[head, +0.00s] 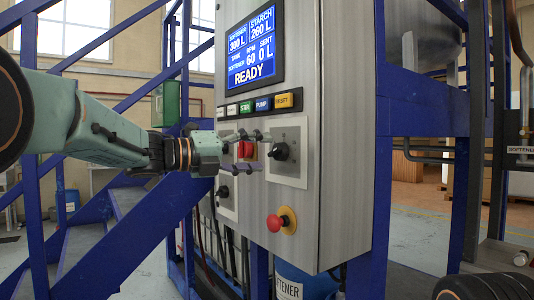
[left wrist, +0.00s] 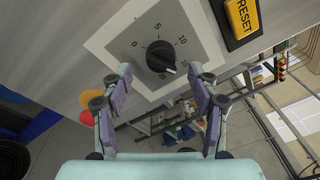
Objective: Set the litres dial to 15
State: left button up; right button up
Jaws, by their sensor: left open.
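The litres dial is a black round knob (head: 281,151) on a pale square plate (head: 290,172) on the cabinet front. In the left wrist view, the knob (left wrist: 160,57) has a white pointer mark toward the lower right. The scale reads 0, 5 and 10 around its upper side; numbers at the lower right are partly hidden by a finger. My left gripper (left wrist: 161,82) is open and empty, its fingers on either side below the knob and apart from it. In the head view, the left gripper (head: 256,150) is just left of the knob.
A screen (head: 254,48) reads READY, with 0 L sent. Below it is a row of buttons with yellow RESET (head: 284,101); it also shows in the left wrist view (left wrist: 243,17). A red emergency stop (head: 279,222) sits below the dial. Another black knob (head: 223,192) is lower left.

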pick_arm(q)
jog(key=v, duration=0.9)
jog(key=shift+d+r, duration=0.1)
jog(key=shift+r, duration=0.05)
